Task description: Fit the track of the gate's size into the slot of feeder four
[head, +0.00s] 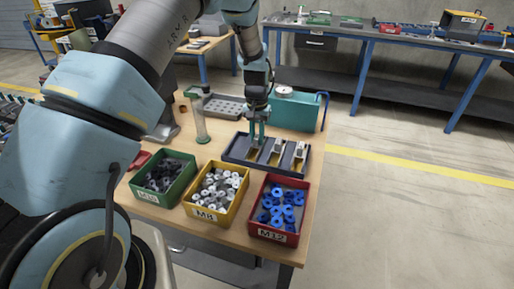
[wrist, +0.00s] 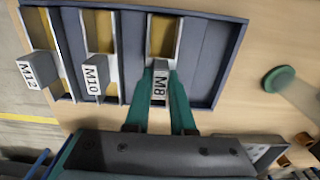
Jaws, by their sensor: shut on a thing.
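Three tracks with gold channels and grey label blocks lie side by side in a dark blue tray (wrist: 215,60). They read M8 (wrist: 162,36), M10 (wrist: 96,72) and M12 (wrist: 38,68) in the wrist view. My gripper (wrist: 161,82) is shut on the M8 block, one teal finger on each side, and the M8 track sits in its tray bay. In the head view my gripper (head: 258,143) points down at the tray's left part. A teal box with a pale round bowl (head: 284,91) stands behind the tray. I cannot tell whether it is feeder four. No slot or gate is clearly visible.
Green M10 (head: 140,197), yellow M8 (head: 207,213) and red M12 (head: 272,236) bins of parts stand along the table's front. A clear cylinder (head: 200,122) stands left of the tray. A grey perforated tray (head: 224,106) lies behind. Bare wood shows right of the tray.

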